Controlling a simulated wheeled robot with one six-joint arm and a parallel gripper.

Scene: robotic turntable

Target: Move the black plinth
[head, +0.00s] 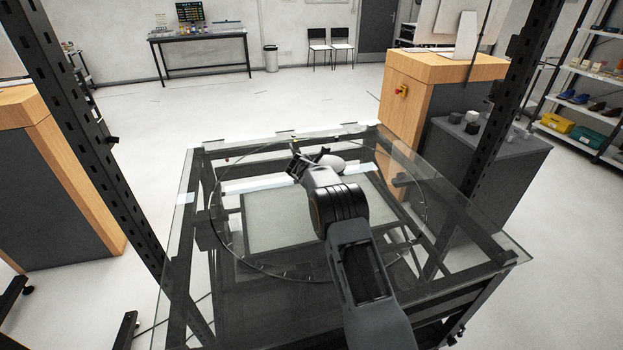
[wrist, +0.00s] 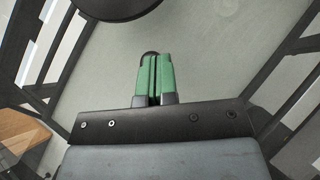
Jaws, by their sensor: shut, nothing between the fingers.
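My gripper (head: 296,164) is over the far part of the glass turntable (head: 236,258), pointing away from my body. In the wrist view its two green fingers (wrist: 156,62) are side by side, shut with nothing between them. A large dark rounded shape (wrist: 115,6) shows at the top edge of the wrist view, cut off and ahead of the fingers; it may be the black plinth, but I cannot tell for certain. A small dark rounded edge shows just behind the fingertips. A pale rounded object (head: 333,162) is right beside my gripper in the head view, partly hidden by my arm.
Black upright posts (head: 84,120) stand left and right of the glass table. A dark cabinet (head: 500,155) at the right bears small dark and grey blocks (head: 472,127). A wooden-topped counter (head: 440,66) stands behind it. The floor beyond the table is open.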

